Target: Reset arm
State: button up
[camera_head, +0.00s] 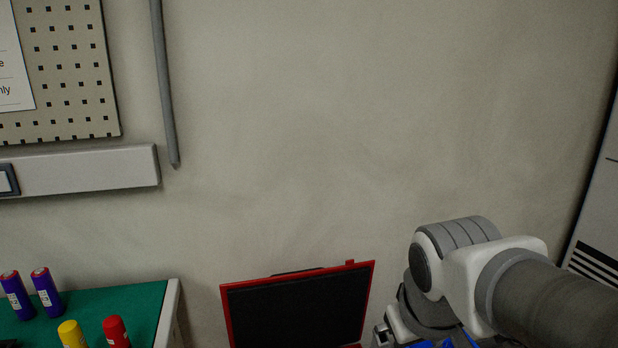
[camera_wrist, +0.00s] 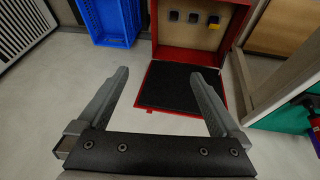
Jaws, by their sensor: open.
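My gripper (camera_wrist: 157,98) is open and empty in the wrist view, its two fingers spread wide. Past its fingertips is an open red case (camera_wrist: 180,113) with a dark lining. In the head view my arm comes in from the right edge and bends down at the lower right, and the gripper's fingers are not clearly visible there. The raised dark panel with a red frame (camera_head: 298,308) stands just left of my arm in that view. No copper busbar can be made out in either view.
A green-topped table (camera_head: 140,300) at lower left holds two purple cylinders (camera_head: 32,294), a yellow one (camera_head: 72,334) and a red one (camera_head: 116,332). A blue crate (camera_wrist: 112,25) stands behind my left finger. A white cabinet (camera_head: 597,215) is at the right. The wall's middle is bare.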

jog(key=s+r+m, duration=0.1)
jog(key=s+m, duration=0.1)
jog(key=s, duration=0.3)
notch_tip(320, 180, up, 22)
jog(key=p, duration=2.2)
jog(key=shift+s+d+r+t+y, duration=0.2)
jog(key=shift+s+t+y, duration=0.1)
jog(key=shift+t+y, duration=0.1)
